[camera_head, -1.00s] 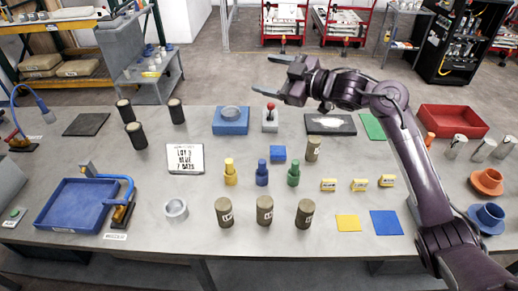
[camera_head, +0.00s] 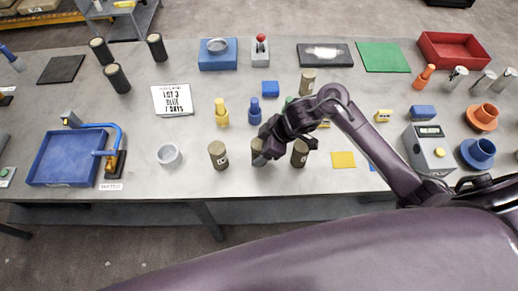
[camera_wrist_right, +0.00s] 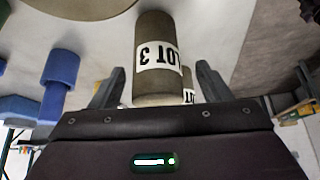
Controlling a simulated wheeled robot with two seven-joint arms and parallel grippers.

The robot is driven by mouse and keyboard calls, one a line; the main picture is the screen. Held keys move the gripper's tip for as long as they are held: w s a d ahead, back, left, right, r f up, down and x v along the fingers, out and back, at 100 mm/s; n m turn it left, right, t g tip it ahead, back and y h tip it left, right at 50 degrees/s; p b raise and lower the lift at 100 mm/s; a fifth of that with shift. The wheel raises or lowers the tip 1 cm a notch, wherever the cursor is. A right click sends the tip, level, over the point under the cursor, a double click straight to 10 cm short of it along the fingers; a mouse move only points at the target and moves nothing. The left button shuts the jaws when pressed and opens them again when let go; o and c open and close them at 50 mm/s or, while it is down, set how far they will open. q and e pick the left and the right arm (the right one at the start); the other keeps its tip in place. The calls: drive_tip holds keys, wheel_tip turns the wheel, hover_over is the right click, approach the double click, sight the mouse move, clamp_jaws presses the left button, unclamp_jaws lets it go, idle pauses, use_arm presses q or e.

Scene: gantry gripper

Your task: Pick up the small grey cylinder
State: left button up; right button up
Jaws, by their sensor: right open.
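Several grey-brown labelled cylinders stand on the bench: a left one (camera_head: 219,155), a middle one (camera_head: 257,152) partly hidden by my gripper, a right one (camera_head: 299,153), and a narrower one farther back (camera_head: 307,83). I cannot tell for certain which is the small grey cylinder. My right gripper (camera_head: 282,146) is low over the front row, around the middle and right cylinders. In the right wrist view, the open fingers (camera_wrist_right: 160,86) have a cylinder marked LOT 3 (camera_wrist_right: 155,50) in line between them; contact is not clear. My left gripper is not in view.
A yellow bottle (camera_head: 221,112) and a blue bottle (camera_head: 254,111) stand just behind the front row, with a mostly hidden green one beside them. A light grey ring (camera_head: 169,155) and blue tray (camera_head: 62,159) are to the left. A grey box (camera_head: 428,148) is at right.

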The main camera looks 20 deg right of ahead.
drive_tip(key=shift+x, duration=1.2)
drive_tip(key=shift+w+f, duration=0.15)
drive_tip(key=shift+w, duration=0.05)
drive_tip(key=c, duration=1.4)
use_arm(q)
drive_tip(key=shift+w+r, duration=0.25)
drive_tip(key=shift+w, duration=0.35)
use_arm(e)
drive_tip(key=shift+r, duration=0.25)
